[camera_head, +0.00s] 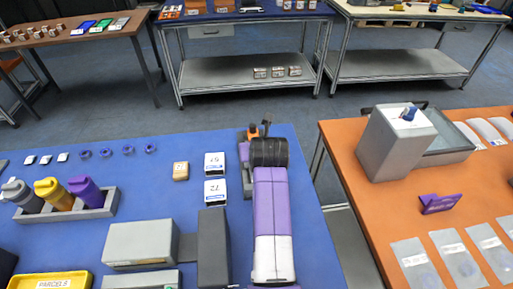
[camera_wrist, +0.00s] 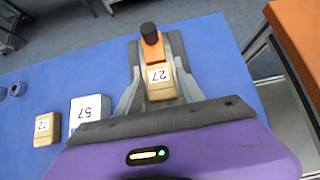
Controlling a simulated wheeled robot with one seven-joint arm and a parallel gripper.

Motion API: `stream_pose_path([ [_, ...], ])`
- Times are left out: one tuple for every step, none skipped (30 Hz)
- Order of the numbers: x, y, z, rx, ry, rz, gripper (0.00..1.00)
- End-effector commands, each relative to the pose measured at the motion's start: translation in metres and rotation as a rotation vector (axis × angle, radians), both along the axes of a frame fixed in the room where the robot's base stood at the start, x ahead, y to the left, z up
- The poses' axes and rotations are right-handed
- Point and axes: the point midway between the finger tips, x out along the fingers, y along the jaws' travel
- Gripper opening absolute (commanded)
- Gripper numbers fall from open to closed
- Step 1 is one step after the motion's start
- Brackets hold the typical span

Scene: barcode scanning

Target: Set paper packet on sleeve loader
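A small tan paper packet (camera_wrist: 161,84) labelled 27 shows in the wrist view between the two grey fingers of my gripper (camera_wrist: 160,80). The fingers flank it closely, but I cannot tell whether they press on it. Just beyond it is an orange block with a black knob on a grey base, which looks like the sleeve loader (camera_wrist: 153,48). The packet appears to be at or over this base; contact is not clear. In the head view my arm hides the packet, and the loader's orange part (camera_head: 265,128) peeks out beyond my wrist.
White boxes (camera_head: 214,163) (camera_head: 215,191) and another tan packet (camera_head: 181,171) stand left of my arm on the blue table (camera_head: 150,200). A grey machine (camera_head: 140,244), a bottle rack (camera_head: 95,213) and a yellow tray (camera_head: 50,281) are nearer. An orange table (camera_head: 380,215) is on the right.

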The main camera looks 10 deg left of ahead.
Motion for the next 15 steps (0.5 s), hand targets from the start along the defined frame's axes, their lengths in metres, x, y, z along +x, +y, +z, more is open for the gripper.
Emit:
stream_pose_path([
  [-0.002, 0.002, -0.005, -0.001, 0.008, 0.004, 0.62],
  [-0.002, 0.002, -0.005, -0.001, 0.008, 0.004, 0.62],
  [-0.002, 0.002, -0.005, -0.001, 0.009, 0.004, 0.62],
  [-0.002, 0.002, -0.005, -0.001, 0.009, 0.004, 0.62],
  [-0.002, 0.002, -0.006, -0.001, 0.009, 0.004, 0.62],
  [-0.003, 0.002, -0.006, -0.001, 0.01, 0.004, 0.62],
  [-0.003, 0.002, -0.005, -0.001, 0.01, 0.004, 0.62],
  [-0.003, 0.002, -0.005, -0.001, 0.01, 0.004, 0.62],
  [-0.003, 0.002, -0.003, -0.001, 0.01, 0.004, 0.62],
  [-0.003, 0.002, 0.0, -0.002, 0.011, 0.004, 0.62],
  [-0.003, 0.001, 0.003, -0.002, 0.011, 0.004, 0.62],
  [-0.003, 0.001, 0.008, -0.001, 0.01, 0.004, 0.62],
  [-0.004, 0.001, 0.01, -0.002, 0.009, 0.005, 0.62],
  [-0.007, 0.001, 0.012, -0.002, 0.008, 0.005, 0.62],
  [-0.01, 0.0, 0.016, -0.001, 0.007, 0.005, 0.62],
])
